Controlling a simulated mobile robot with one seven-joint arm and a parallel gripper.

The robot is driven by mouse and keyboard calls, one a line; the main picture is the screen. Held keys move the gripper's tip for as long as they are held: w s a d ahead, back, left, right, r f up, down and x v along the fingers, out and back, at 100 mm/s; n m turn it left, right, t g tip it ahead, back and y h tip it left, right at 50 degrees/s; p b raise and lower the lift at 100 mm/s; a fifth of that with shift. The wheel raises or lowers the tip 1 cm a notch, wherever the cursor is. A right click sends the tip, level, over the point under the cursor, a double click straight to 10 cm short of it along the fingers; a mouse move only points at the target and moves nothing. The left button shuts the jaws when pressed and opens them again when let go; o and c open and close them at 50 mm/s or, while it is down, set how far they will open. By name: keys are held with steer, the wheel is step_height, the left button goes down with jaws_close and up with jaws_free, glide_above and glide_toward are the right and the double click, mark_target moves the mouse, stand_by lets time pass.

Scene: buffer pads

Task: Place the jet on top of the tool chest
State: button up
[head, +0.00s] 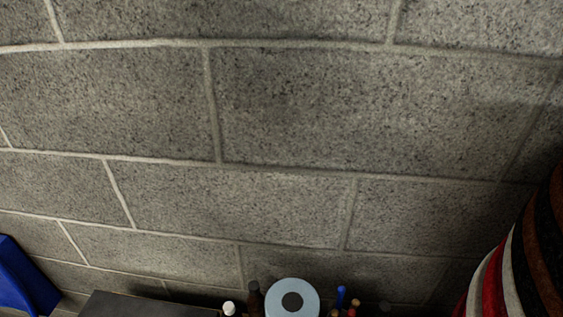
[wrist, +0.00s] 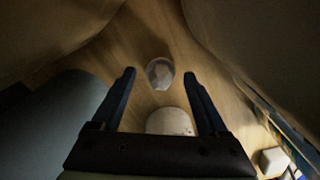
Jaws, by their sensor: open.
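My gripper (wrist: 159,76) shows in the wrist view with its two dark fingers spread apart and nothing held between them. A small pale, rounded object (wrist: 160,73) appears between the fingertips, over a wood-coloured surface; I cannot tell whether it is the jet. No clear jet shows in either view. A dark grey flat top (head: 140,306) is cut off by the bottom edge of the head view; I cannot tell whether it belongs to the tool chest. My gripper is out of the head view.
A block wall (head: 280,110) fills most of the head view. Along its bottom are a light blue ring-shaped object (head: 272,300) and small bottles (head: 229,309). A blue object (head: 22,285) is at left, a striped one (head: 515,265) at right. A whitish rounded object (wrist: 170,122) lies between the fingers' bases.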

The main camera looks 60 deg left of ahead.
step_height(320, 180, up, 11)
steer(key=b, duration=0.1)
stand_by(0.3)
stand_by(0.4)
